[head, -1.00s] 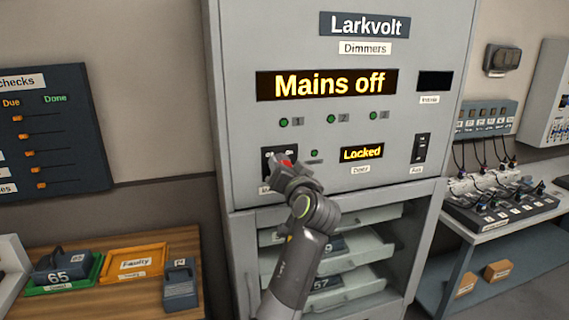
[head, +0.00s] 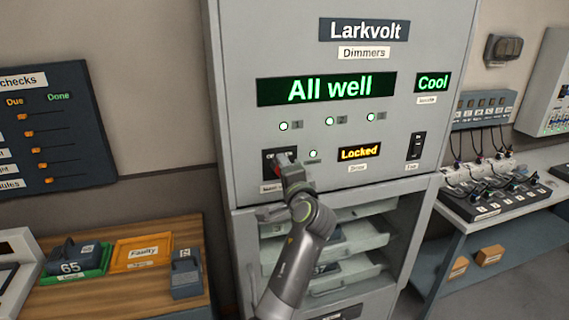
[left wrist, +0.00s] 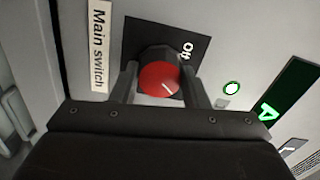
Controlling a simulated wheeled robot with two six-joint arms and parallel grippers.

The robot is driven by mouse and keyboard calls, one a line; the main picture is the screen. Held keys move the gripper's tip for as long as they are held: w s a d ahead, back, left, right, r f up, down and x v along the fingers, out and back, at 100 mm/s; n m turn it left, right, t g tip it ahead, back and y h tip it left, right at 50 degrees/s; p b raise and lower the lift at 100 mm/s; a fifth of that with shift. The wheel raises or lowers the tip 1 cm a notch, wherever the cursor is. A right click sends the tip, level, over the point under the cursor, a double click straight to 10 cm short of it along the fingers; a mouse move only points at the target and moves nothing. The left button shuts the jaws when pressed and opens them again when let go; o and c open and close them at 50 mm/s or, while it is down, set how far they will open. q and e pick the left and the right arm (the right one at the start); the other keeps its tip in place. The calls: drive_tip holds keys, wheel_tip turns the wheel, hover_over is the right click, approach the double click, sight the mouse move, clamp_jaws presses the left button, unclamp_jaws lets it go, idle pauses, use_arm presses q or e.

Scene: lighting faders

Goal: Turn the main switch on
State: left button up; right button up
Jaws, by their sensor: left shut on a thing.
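The main switch (left wrist: 160,78) is a red round knob on a black plate beside the label "Main switch" (left wrist: 98,45) in the left wrist view. My left gripper (left wrist: 162,88) is shut on the knob, one finger on each side. The large display (head: 326,88) reads "All well" in green. My right gripper is not in view.
A rocker switch (head: 415,146) is at the right of the panel. A wooden bench with trays (head: 142,252) stands at left, and a bench with cabled units (head: 500,195) at right.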

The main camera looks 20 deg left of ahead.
use_arm(q)
drive_tip(key=shift+r+m+p, duration=0.1)
drive_tip(key=shift+m+p, duration=0.4)
drive_tip(key=shift+m, duration=0.3)
drive_tip(key=o, duration=1)
drive_tip(key=shift+a, duration=0.1)
